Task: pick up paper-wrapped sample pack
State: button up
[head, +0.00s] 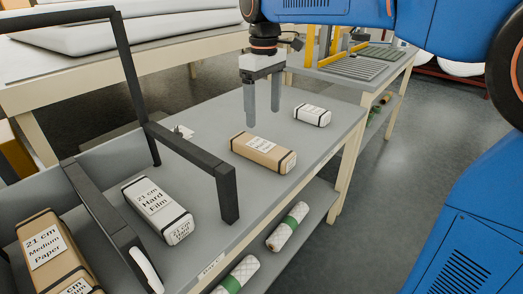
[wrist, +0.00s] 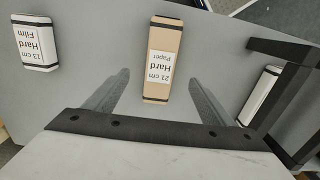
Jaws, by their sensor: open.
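A brown paper-wrapped pack (head: 263,153) with black end bands lies flat on the grey table. In the wrist view the pack (wrist: 162,85) has a white label reading "21 cm Hard Paper". My gripper (head: 262,118) points down above the table, just behind this pack in the head view. In the wrist view my gripper (wrist: 156,78) is open and empty, with one finger on each side of the pack's lower part and gaps on both sides. Another brown pack (head: 57,252), labelled "21 cm Medium Paper", lies at the lower left inside the black frame.
A white film pack (head: 312,115) lies to the right, labelled "13 cm Hard Film" in the wrist view (wrist: 36,43). A white "21 cm Hard Film" pack (head: 157,209) lies near the black frame (head: 185,150), which stands up as an obstacle. Rolls (head: 288,227) lie on the lower shelf.

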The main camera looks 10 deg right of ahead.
aim_at(261, 145)
notch_tip(261, 145, down, 7)
jog(key=shift+f, duration=0.15)
jog(key=shift+w+a+f, duration=0.1)
jog(key=shift+a+f, duration=0.1)
jog(key=shift+f, duration=1.15)
jog(key=shift+w+a+f, duration=0.1)
jog(key=shift+a+f, duration=0.05)
jog(key=shift+f, duration=1.15)
jog(key=shift+c, duration=0.7)
jog(key=c, duration=1)
